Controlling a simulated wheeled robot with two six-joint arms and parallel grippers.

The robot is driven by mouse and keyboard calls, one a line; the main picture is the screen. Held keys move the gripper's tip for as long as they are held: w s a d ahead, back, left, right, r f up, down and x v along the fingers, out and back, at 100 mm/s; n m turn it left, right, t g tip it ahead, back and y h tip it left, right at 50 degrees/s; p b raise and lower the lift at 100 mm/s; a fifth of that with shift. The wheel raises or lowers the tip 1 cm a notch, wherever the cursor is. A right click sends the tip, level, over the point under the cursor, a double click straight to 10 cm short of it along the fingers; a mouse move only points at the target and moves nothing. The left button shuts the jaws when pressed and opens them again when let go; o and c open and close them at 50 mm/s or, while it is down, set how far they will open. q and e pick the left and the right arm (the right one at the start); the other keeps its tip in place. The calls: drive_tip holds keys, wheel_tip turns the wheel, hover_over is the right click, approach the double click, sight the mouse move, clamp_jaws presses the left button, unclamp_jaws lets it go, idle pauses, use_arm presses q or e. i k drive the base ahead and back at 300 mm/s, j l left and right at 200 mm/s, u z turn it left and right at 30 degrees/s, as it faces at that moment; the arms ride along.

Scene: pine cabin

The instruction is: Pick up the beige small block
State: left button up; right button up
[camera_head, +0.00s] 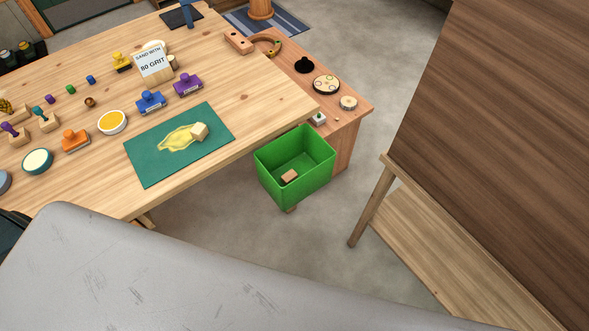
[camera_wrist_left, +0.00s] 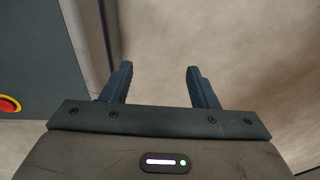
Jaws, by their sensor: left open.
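A small beige block (camera_head: 199,131) sits at the right side of a yellow smear on the green mat (camera_head: 147,170), on the wooden table. A second small block, pinkish tan (camera_head: 290,176), lies inside the green bin (camera_head: 296,181). My left gripper (camera_wrist_left: 160,82) shows in the left wrist view, open and empty, with plain floor-like surface beyond its fingers. No block shows in that view. Neither gripper shows in the head view.
A sign (camera_head: 152,62) stands behind. A side table (camera_head: 345,118) holds round items. A wooden panel (camera_head: 490,130) rises at right.

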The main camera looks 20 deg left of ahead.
sight(200, 131)
drive_tip(key=u, duration=1.25)
